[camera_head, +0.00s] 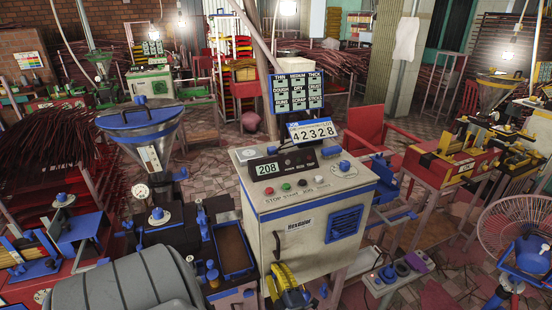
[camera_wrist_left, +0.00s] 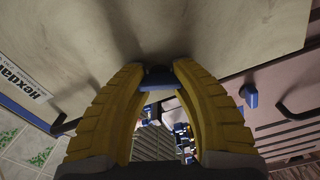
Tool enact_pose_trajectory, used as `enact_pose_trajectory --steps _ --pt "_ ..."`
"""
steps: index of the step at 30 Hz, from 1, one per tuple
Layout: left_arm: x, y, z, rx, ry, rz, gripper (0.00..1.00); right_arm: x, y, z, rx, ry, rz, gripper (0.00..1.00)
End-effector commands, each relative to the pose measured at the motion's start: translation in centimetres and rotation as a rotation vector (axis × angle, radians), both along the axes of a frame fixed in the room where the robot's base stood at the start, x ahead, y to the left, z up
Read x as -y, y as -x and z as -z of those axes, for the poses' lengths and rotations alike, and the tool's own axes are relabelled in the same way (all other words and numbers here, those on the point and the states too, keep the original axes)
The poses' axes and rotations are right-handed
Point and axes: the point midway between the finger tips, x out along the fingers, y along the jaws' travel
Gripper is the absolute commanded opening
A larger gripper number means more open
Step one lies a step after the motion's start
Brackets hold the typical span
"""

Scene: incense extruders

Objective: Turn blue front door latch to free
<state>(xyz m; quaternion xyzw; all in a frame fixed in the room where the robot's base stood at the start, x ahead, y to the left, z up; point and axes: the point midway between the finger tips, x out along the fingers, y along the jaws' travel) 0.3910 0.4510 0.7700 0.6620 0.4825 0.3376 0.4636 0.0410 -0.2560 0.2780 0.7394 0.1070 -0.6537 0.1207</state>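My left gripper (camera_head: 290,288) with yellow ribbed fingers is low at the front of the pale machine cabinet (camera_head: 262,215). In the left wrist view, its two fingers (camera_wrist_left: 159,72) point at the cabinet face, with a clear gap between them farther back. A small dark blue latch (camera_wrist_left: 158,78) shows between the fingertips and fills most of the gap there. The fingers hide its sides, so I cannot tell whether they touch or squeeze it. In the head view, the gripper hides this latch. My right gripper is in neither view.
A blue vent grille (camera_head: 346,222) is on the cabinet's right side. A blue knob (camera_wrist_left: 251,95) is close to the right finger. A grey drum (camera_head: 120,280) and blue-rimmed tray (camera_head: 232,250) crowd the left.

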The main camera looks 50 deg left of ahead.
Motion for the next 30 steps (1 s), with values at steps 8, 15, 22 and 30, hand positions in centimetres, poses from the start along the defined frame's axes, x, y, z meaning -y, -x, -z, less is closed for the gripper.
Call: enact_pose_trajectory --steps 8,15,22,30 --pt "0.01 0.02 0.01 0.000 0.000 0.000 0.00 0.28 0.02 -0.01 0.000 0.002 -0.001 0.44" --pt "-0.01 0.02 0.01 0.000 0.000 0.000 0.00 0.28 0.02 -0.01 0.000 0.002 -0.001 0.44" --pt "-0.01 0.06 0.04 0.038 0.013 -0.001 0.00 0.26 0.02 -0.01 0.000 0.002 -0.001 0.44" --pt "0.00 0.06 0.05 0.209 0.068 -0.002 0.00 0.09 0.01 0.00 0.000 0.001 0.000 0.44"
